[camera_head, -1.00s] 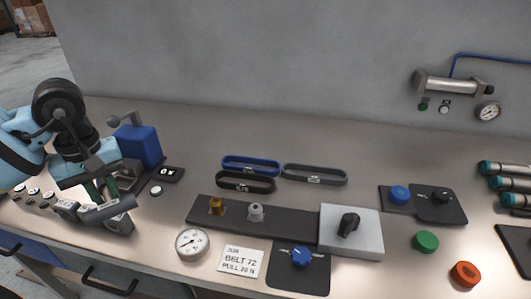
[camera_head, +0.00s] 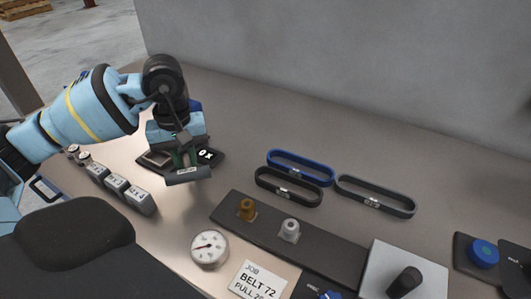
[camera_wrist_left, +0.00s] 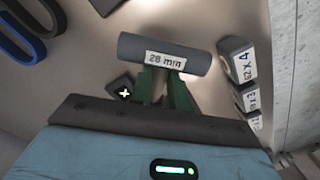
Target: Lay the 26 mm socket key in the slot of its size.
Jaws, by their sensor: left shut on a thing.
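My left gripper (camera_head: 186,160) is shut on a dark grey cylindrical key (camera_head: 188,176), held crosswise at its fingertips. In the left wrist view the key (camera_wrist_left: 140,46) has a white label that reads 28 mm or 26 mm; the middle digit is not sharp. The green fingers (camera_wrist_left: 165,82) reach its underside. I cannot make out a slot marked with a size. My right gripper is not in view.
Several labelled grey blocks (camera_head: 117,184) stand in a row at the left; they also show in the wrist view (camera_wrist_left: 236,60). Belt loops (camera_head: 300,166), a dark strip with fittings (camera_head: 265,228), a dial gauge (camera_head: 209,248) and a job card (camera_head: 258,281) lie to the right.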

